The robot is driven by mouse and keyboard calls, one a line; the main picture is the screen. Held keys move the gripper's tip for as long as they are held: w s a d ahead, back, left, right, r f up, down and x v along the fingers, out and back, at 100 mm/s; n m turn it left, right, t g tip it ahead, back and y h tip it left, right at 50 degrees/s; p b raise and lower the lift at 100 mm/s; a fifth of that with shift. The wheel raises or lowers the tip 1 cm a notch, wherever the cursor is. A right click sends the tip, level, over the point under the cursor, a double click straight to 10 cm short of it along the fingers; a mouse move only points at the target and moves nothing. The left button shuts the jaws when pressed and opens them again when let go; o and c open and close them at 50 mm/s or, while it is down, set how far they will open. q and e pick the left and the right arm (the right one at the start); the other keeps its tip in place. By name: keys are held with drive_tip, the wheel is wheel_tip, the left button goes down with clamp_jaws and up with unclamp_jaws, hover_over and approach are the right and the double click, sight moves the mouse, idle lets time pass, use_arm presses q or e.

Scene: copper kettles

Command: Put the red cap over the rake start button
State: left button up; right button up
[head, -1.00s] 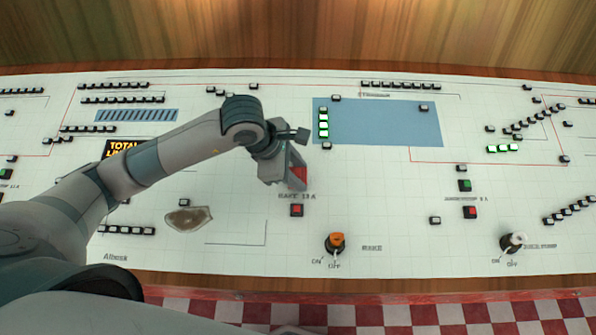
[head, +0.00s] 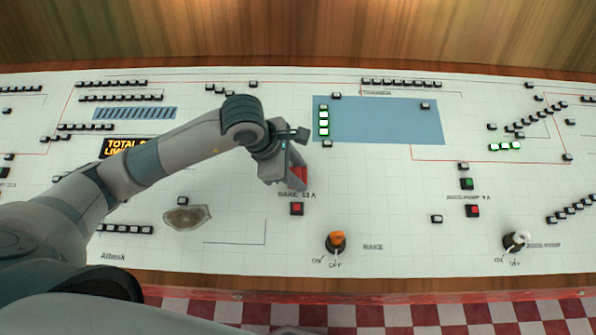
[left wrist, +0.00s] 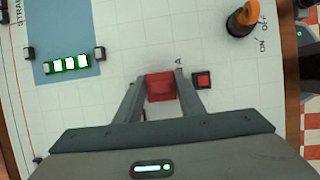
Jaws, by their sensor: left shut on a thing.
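My left gripper (head: 296,178) is shut on the red cap (head: 299,176) over the panel, just above the RAKE 13 A label. In the left wrist view the red cap (left wrist: 160,87) sits between the two fingertips (left wrist: 158,90). No green rake start button shows; the spot above the label is covered by my gripper and the cap. I cannot tell whether the cap touches the panel. A red square button (head: 297,208) is just below the label, and it also shows right of the cap in the left wrist view (left wrist: 202,81). My right gripper is out of view.
An orange RAKE knob (head: 336,241) and a white-handled pump knob (head: 516,241) stand near the front edge. A green button (head: 466,184) and a red button (head: 473,210) belong to the pump. A brown-grey patch (head: 187,217) is left of the gripper. A blue area (head: 385,122) lies behind.

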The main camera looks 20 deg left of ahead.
use_arm(q)
drive_tip(key=shift+w+f+b, duration=0.1)
drive_tip(key=shift+f+b, duration=0.2)
drive_tip(key=shift+f, duration=0.05)
drive_tip(key=o, duration=1.1)
drive_tip(key=shift+r, duration=0.1)
drive_tip(key=p+v, duration=0.3)
drive_tip(key=v, duration=0.5)
idle(0.7)
idle(0.9)
